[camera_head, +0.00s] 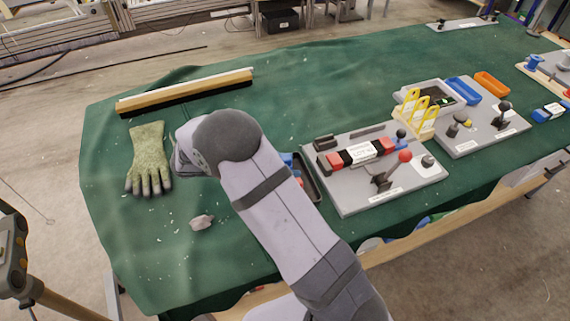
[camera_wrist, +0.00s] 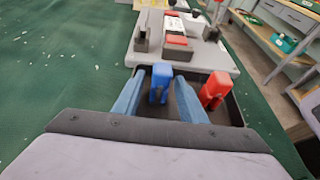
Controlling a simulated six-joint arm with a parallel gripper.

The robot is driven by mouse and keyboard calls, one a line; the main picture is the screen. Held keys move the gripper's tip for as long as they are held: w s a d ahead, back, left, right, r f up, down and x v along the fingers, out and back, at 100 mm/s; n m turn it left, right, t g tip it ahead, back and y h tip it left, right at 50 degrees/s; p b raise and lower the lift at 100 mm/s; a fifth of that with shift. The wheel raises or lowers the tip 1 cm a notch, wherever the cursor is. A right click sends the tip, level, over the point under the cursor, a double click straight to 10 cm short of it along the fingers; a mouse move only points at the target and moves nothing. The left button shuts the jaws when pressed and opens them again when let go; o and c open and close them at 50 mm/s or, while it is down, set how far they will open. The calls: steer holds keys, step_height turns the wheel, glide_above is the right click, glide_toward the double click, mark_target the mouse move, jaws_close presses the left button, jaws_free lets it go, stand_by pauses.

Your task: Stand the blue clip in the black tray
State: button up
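The black tray (camera_wrist: 237,112) lies ahead of my gripper in the wrist view; its right part also shows beside my arm in the head view (camera_head: 315,190). The blue clip (camera_wrist: 159,84) appears upright in the tray, between the two blue-grey fingers of my gripper (camera_wrist: 161,80). The fingers look apart, with a narrow gap on each side of the clip. A red clip (camera_wrist: 213,90) stands in the tray to the right of the right finger. The clip's lower end is partly hidden. My arm hides the fingers in the head view.
A grey fixture board (camera_head: 350,200) with a red-ended block and a red-knobbed lever adjoins the tray on the right. A glove (camera_head: 148,160), a brush (camera_head: 185,93) and a grey lump (camera_head: 202,222) lie left on the green cloth.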

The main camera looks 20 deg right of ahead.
steer(key=shift+r, duration=0.2)
steer(key=b+v, duration=0.1)
steer(key=v, duration=1.1)
stand_by(0.3)
